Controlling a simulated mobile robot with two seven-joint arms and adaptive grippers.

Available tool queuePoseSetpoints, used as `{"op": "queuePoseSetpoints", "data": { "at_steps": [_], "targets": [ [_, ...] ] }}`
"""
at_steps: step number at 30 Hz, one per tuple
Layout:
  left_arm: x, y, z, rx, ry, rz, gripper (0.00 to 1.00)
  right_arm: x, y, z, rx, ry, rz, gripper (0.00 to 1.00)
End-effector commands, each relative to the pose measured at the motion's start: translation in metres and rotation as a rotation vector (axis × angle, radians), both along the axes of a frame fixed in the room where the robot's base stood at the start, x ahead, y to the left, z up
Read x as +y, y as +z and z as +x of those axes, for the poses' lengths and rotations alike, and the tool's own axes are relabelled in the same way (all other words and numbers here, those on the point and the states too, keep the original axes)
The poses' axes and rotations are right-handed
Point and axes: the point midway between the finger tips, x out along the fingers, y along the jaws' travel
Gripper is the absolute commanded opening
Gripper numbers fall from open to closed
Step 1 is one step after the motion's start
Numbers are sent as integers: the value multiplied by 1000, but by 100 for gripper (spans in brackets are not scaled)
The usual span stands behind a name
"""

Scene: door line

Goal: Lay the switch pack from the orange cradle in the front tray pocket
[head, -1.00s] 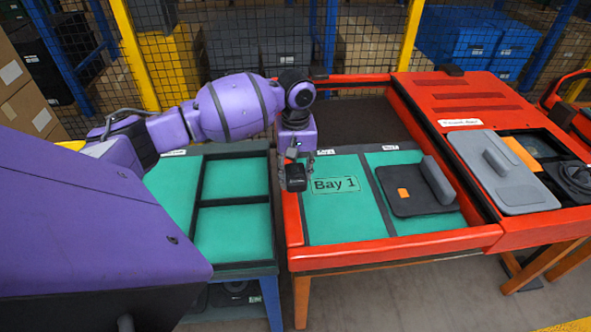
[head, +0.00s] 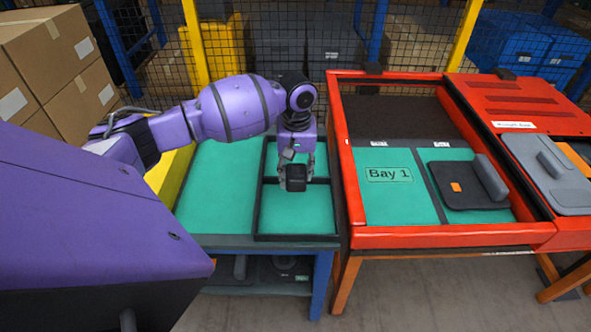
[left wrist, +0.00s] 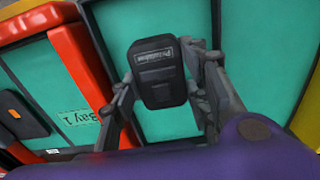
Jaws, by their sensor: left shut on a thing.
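My left gripper (head: 296,182) is shut on the switch pack (head: 292,178), a small dark block with rounded corners. The left wrist view shows the pack (left wrist: 157,75) between the fingers, with a pale label on its face. The gripper hangs over the black-framed tray on the blue table. The front tray pocket (head: 298,215), with a green floor and a dark rim, looks empty. The pack appears above the tray, near the divider behind this pocket; its exact height is hard to tell. I cannot clearly pick out an orange cradle. My right gripper is out of view.
The red-framed bench (head: 343,190) stands just right of the tray, with a green Bay 1 panel (head: 388,174) and a black plate (head: 463,190) with a grey handle. The green surface (head: 215,190) left of the tray is clear. Cardboard boxes (head: 65,60) stand at the left.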

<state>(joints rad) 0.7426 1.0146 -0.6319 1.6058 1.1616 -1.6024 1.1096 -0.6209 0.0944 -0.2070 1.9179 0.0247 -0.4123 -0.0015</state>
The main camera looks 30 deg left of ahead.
Motion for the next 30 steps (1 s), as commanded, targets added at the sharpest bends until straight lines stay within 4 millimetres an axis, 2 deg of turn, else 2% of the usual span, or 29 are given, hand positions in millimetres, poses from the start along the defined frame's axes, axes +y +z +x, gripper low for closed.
{"op": "queuePoseSetpoints", "data": {
  "at_steps": [7, 13, 15, 21, 30],
  "targets": [
    [0, -29, -1, 2, -1, -1, 0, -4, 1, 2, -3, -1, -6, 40],
    [0, -60, -2, 6, 0, 1, 0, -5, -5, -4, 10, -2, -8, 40],
    [0, -75, -2, 11, -1, 0, 0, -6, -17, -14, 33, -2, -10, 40],
    [0, -101, -3, 11, -1, 1, 0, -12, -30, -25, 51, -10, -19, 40],
    [0, -115, -1, 3, -1, 1, 0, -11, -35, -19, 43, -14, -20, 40]
  ]
}}
